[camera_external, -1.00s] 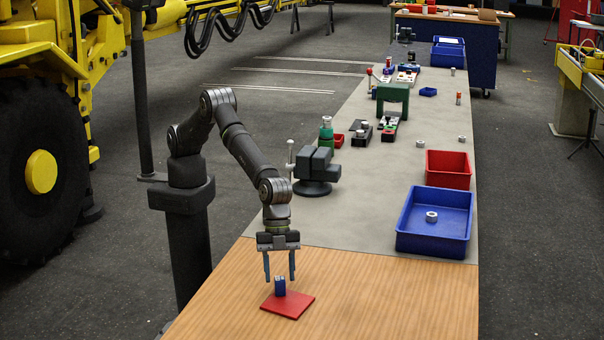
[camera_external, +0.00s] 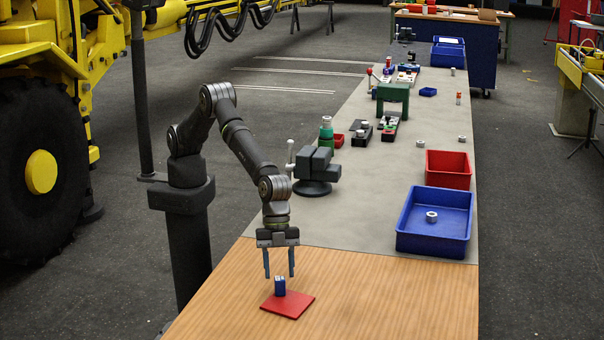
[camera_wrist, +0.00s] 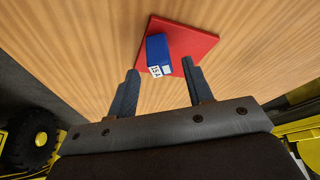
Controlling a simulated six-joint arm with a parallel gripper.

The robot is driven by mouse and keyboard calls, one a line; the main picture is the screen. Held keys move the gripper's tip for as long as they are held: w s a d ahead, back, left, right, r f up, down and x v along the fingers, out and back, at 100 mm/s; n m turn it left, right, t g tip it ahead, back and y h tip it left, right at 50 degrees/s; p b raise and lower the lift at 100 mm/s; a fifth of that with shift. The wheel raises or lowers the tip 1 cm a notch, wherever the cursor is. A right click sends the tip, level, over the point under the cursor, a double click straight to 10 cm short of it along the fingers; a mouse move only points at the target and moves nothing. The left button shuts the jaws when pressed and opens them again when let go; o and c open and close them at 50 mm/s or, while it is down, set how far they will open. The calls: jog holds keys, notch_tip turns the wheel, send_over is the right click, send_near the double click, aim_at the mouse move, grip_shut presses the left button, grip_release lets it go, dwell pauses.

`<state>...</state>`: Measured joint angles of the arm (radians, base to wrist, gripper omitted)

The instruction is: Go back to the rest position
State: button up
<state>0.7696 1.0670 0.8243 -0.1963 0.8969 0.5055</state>
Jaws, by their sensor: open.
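My gripper (camera_external: 279,275) is open and empty, pointing down above the wooden end of the bench. Below it a small blue block (camera_external: 280,286) stands on a flat red plate (camera_external: 289,304). In the wrist view the blue block (camera_wrist: 158,53) has a white marked face and sits on the red plate (camera_wrist: 205,42). The two fingers (camera_wrist: 159,84) are spread on either side of the view, apart from the block.
A dark vise (camera_external: 315,168) stands on the bench right of my arm. A blue bin (camera_external: 402,240) with a metal ring (camera_external: 431,216) and a red bin (camera_external: 448,180) are on the right. A green press (camera_external: 393,93) stands farther back. The wood around the plate is clear.

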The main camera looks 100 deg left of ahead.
aim_at(279, 277)
jog(key=v, duration=0.9)
jog(key=x, duration=1.2)
jog(key=shift+d+f, duration=0.1)
jog(key=shift+f, duration=0.25)
notch_tip(279, 277, up, 4)
jog(key=shift+d+r, duration=0.1)
jog(key=shift+r, duration=0.05)
jog(key=s+d+r, duration=0.3)
jog(key=s+r, duration=0.4)
jog(key=s, duration=0.4)
jog(key=s+a+f+m+g, duration=0.1)
jog(key=s+a+m, duration=0.2)
jog(key=a, duration=0.8)
jog(key=s+a+f+m+g, duration=0.1)
jog(key=s+a+m, duration=0.2)
jog(key=a, duration=0.8)
jog(key=w+a+f, duration=0.1)
jog(key=w+f, duration=0.1)
jog(key=w, duration=0.1)
jog(key=w+a+f, duration=0.1)
jog(key=w, duration=0.2)
jog(key=w+a+f, duration=0.1)
jog(key=w+f, duration=0.1)
jog(key=shift+w+a+f, duration=0.2)
jog(key=shift+w+f, duration=0.15)
jog(key=shift+w, duration=0.05)
jog(key=shift+s, duration=0.1)
